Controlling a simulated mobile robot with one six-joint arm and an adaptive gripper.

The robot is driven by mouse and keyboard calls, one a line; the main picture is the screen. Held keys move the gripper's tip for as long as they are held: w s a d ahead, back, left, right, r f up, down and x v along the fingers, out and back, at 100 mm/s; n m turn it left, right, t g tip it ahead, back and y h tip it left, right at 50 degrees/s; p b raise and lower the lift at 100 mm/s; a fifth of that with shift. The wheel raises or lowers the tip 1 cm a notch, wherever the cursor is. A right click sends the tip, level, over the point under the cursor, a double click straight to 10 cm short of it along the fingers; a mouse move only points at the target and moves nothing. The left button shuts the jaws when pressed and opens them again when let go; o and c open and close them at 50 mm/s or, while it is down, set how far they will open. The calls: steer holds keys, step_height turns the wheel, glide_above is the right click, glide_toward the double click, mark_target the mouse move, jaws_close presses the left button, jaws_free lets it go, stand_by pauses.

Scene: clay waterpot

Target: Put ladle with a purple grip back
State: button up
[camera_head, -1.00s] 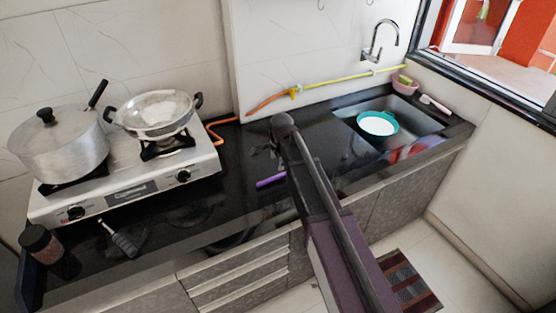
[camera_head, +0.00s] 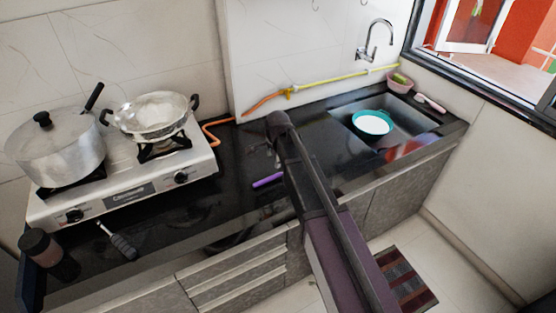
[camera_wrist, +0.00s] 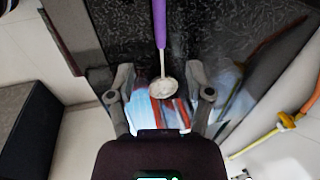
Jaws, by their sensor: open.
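The ladle with a purple grip lies on the black countertop. In the head view its purple grip (camera_head: 267,180) shows just left of my arm. In the wrist view the purple handle (camera_wrist: 160,22) runs up from the round metal bowl (camera_wrist: 163,88). My gripper (camera_wrist: 160,74) is open, with one finger on either side of the ladle's bowl end. Neither finger visibly closes on it, and the height gap is hard to tell. In the head view my arm hides most of the gripper.
A gas stove (camera_head: 130,187) at left holds a lidded pot (camera_head: 55,150) and a pan (camera_head: 152,117). A spatula (camera_head: 120,243) and jar (camera_head: 40,246) are at front left. A sink with a teal-rimmed plate (camera_head: 373,122) is at right. Wall hooks (camera_head: 316,4) show at top.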

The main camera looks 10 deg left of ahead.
steer(key=s+d+n+g, duration=0.1)
steer(key=s+d+n, duration=0.4)
steer(key=s+d, duration=0.5)
steer(key=s+d+n+g+h, duration=0.1)
steer(key=s+d+n, duration=0.5)
steer(key=s+d, duration=0.4)
steer(key=d, duration=0.6)
steer(key=shift+s+d+f, duration=0.2)
steer(key=shift+s, duration=0.2)
